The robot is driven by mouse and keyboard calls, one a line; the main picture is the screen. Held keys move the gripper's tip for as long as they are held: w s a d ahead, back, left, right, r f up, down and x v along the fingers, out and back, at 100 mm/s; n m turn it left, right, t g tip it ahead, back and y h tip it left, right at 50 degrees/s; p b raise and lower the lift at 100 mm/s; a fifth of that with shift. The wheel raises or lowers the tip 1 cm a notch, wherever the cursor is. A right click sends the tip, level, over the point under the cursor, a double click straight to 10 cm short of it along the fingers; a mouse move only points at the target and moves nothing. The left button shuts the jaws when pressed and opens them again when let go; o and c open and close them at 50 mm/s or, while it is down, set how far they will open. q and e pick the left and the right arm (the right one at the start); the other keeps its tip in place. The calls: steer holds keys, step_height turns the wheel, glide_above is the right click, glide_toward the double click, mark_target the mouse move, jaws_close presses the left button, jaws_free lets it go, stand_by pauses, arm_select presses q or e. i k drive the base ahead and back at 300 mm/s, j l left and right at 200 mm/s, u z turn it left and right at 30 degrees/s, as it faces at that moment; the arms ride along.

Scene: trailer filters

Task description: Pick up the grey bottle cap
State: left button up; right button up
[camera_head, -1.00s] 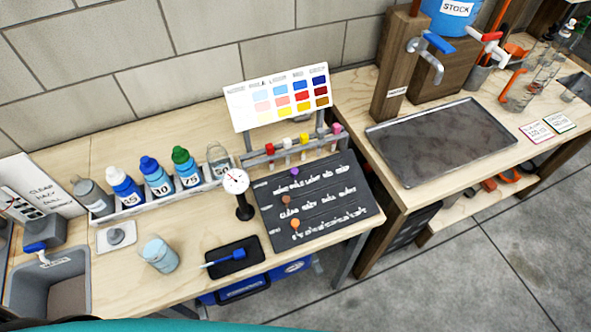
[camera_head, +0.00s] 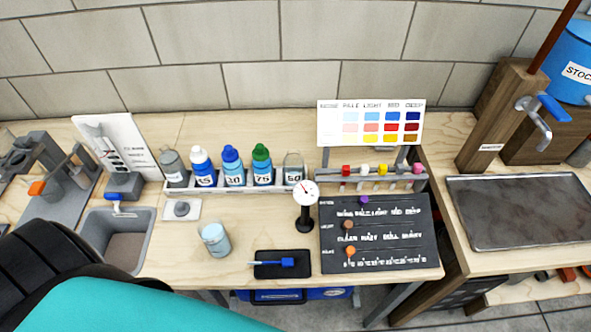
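A small grey cap (camera_head: 181,208) lies on a white square pad (camera_head: 193,216) on the wooden bench, in front of the bottle row. A grey bottle (camera_head: 174,170) stands at the left end of the row. Its top also looks grey, and I cannot tell whether that is a cap. Neither of my grippers shows in the head view. A black and teal part of my own body fills the lower left corner.
Beside the grey bottle stand bottles with white, blue and green caps (camera_head: 261,152) and a clear one. A sink (camera_head: 118,238) lies left of the pad. A pale jar (camera_head: 214,240), black tray (camera_head: 282,263), gauge (camera_head: 305,193) and dark board (camera_head: 376,233) stand to the right.

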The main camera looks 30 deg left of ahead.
mark_target(180, 209)
steer(key=u, duration=1.85)
